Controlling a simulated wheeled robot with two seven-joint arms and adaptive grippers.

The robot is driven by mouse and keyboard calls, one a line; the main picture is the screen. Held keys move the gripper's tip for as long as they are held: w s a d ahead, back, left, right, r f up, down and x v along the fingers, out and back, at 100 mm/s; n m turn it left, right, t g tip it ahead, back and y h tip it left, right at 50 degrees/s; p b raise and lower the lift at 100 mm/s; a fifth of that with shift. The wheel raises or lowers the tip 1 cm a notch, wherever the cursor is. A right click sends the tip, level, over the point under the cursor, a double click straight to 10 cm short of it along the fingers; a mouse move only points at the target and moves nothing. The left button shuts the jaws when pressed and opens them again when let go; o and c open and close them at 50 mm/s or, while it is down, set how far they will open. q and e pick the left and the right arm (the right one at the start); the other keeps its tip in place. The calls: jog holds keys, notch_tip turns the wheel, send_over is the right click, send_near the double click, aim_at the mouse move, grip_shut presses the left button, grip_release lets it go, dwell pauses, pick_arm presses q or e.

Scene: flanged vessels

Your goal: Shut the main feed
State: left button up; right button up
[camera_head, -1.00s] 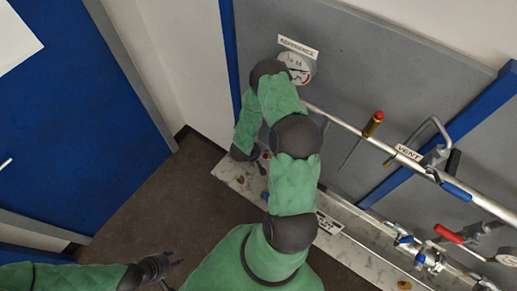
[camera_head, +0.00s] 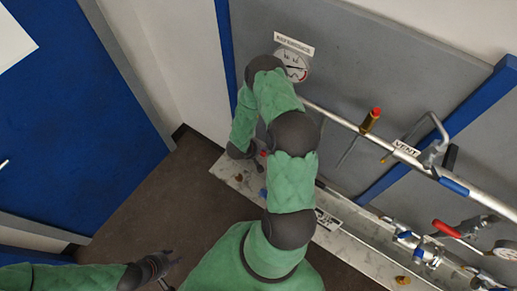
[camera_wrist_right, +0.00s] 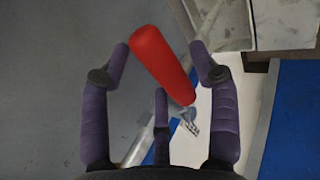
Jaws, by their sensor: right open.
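A red handle (camera_wrist_right: 160,62) lies between the spread fingers of my right gripper (camera_wrist_right: 163,75) in the right wrist view. The gripper is open, and I see no clear grip on the handle. In the head view my right arm reaches down the middle toward the left end of the pipework and mostly hides that gripper and the handle. My left gripper (camera_head: 168,270) is at the lower left of the head view, its fingers apart and empty, away from the pipes. I cannot read any label naming the main feed.
A gauge (camera_head: 293,65) sits above my right arm. A pipe with a VENT label (camera_head: 405,148) runs to the right. Another red lever (camera_head: 446,228) is on the lower right pipework. A pale ledge (camera_head: 360,250) runs below. The brown floor (camera_head: 165,205) at left is clear.

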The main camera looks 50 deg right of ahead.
jog(key=v, duration=1.1)
